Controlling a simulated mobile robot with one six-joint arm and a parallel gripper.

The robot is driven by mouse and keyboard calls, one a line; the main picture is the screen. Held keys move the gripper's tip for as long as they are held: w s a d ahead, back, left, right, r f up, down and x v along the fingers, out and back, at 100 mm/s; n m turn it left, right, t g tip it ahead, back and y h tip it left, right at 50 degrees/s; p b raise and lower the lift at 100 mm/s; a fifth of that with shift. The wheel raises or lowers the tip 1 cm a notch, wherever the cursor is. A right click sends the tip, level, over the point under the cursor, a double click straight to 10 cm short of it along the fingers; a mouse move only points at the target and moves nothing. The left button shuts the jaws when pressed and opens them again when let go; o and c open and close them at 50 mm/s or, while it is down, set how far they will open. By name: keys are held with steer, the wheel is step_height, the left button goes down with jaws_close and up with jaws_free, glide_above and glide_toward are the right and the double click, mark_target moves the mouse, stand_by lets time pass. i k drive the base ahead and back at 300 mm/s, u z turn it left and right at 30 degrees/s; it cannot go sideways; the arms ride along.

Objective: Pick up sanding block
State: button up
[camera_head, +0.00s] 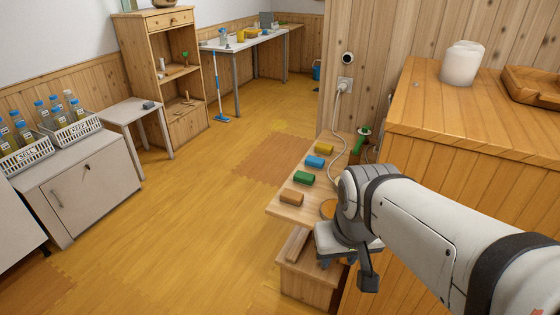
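A small dark grey block (148,105) also lies on the white side table at the left. My gripper (347,272) points down just right of the shelf's near end, apart from the orange-brown block. One dark finger shows clearly; its opening is unclear.
A wooden cabinet (440,120) bearing a white jar (462,64) and a wooden tray (530,85) stands right. A white cable (338,115) hangs over the shelf. A lower wooden step (308,285) is below. The floor (190,215) left is clear.

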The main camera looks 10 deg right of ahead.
mark_target(295, 198)
steer(key=i, duration=0.85)
steer(key=u, duration=0.05)
